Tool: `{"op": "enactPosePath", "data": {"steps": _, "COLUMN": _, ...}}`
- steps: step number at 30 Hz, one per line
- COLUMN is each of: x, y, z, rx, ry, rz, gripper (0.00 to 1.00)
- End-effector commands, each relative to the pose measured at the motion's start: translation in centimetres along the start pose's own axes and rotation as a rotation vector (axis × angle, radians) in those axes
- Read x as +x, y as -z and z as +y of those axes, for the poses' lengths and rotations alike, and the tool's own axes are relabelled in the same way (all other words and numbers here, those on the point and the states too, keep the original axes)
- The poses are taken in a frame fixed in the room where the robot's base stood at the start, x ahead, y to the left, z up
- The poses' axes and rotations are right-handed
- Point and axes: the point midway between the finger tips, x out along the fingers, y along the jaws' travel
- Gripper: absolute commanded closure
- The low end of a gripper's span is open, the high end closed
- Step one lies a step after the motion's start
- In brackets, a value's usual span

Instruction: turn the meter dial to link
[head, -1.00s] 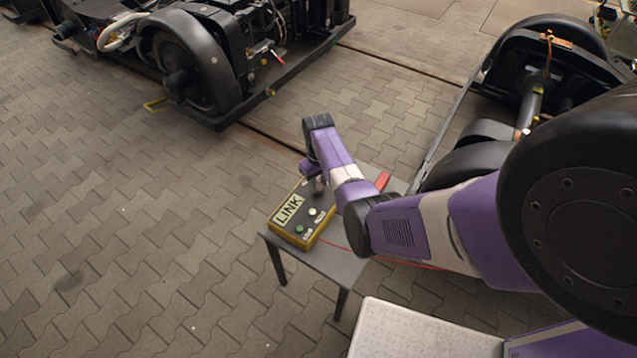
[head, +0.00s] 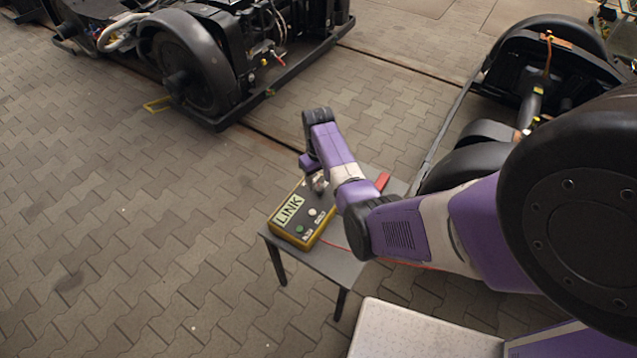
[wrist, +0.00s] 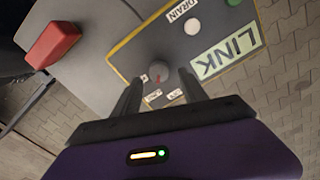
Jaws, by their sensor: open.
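The meter is a yellow-edged dark box (head: 300,236) on a small grey table, with a large LINK plate (head: 289,210) on its face. In the wrist view the box's grey face (wrist: 130,48) shows a round grey dial (wrist: 159,76) with small labels around its near side, too small to read. A red mark shows near one of these labels. My gripper (wrist: 159,80) is open, its two dark fingers on either side of the dial in that view. I cannot tell whether they touch it.
The box also carries a white button (wrist: 192,26) near a DRAIN label and a green button (head: 300,229). A red block (head: 383,181) lies on the grey table (head: 338,264), behind my forearm. Bogies (head: 190,65) stand beyond on the paving.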

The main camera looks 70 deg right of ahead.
Motion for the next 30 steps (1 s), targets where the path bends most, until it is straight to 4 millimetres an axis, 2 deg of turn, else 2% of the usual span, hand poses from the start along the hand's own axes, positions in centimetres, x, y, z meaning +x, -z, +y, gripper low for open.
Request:
{"op": "enactPosePath", "data": {"steps": 6, "x": -3.7, "y": 0.1, "z": 0.0, "rx": 0.000, "ry": -0.001, "rz": 0.003, "gripper": 0.50}}
{"op": "enactPosePath", "data": {"steps": 12, "x": -5.5, "y": 0.0, "z": 0.0, "rx": 0.000, "ry": 0.000, "rz": 0.001, "gripper": 0.50}}
{"op": "enactPosePath", "data": {"steps": 30, "x": -5.8, "y": 0.0, "z": 0.0, "rx": 0.000, "ry": 0.000, "rz": 0.000, "gripper": 0.50}}
